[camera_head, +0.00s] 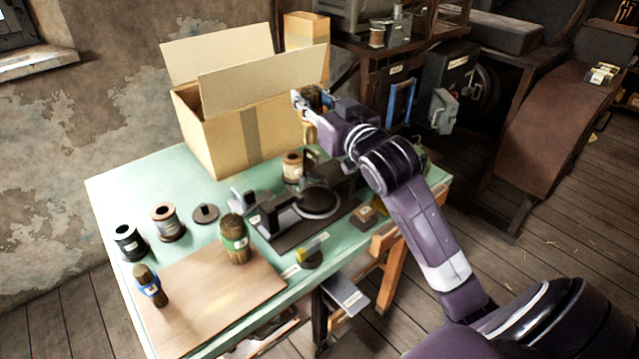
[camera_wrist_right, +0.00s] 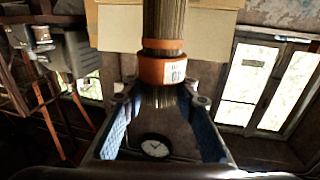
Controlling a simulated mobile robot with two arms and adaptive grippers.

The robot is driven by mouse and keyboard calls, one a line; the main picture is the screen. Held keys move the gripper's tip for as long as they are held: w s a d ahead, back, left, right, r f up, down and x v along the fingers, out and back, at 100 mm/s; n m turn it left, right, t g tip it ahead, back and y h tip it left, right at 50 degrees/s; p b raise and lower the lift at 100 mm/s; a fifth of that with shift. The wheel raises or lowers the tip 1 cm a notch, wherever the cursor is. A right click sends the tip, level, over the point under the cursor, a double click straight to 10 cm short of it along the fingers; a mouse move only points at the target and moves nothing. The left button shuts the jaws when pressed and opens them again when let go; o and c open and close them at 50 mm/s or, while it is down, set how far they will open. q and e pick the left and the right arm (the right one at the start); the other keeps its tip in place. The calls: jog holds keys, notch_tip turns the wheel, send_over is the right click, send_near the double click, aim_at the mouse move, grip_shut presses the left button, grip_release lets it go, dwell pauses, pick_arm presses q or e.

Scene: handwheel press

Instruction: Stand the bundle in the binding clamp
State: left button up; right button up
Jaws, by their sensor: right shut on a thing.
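My right gripper (camera_head: 311,106) is shut on a bundle of thin brown rods with an orange band and a white label (camera_wrist_right: 164,70). The right wrist view shows the bundle between the two blue-padded fingers; its lower end is partly hidden there. In the head view it is largely hidden by the gripper, raised in front of the cardboard box. The binding clamp, a dark metal device with a round seat (camera_head: 318,203), stands on the green table, below and apart from the gripper. No bundle stands in its round seat. My left gripper is not in view.
A green-banded bundle (camera_head: 235,240) and a blue-banded bundle (camera_head: 150,287) stand on a wooden board (camera_head: 215,300). Spools (camera_head: 167,222) stand at the table's left. An open cardboard box (camera_head: 228,125) fills the back. A copper-coloured spool (camera_head: 292,167) stands behind the clamp.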

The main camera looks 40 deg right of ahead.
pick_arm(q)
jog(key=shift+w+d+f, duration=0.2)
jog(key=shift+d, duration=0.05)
pick_arm(e)
notch_tip(320, 180, down, 18)
jog(key=shift+f, duration=0.2)
jog(key=o, duration=1.2)
jog(key=shift+f, duration=0.1)
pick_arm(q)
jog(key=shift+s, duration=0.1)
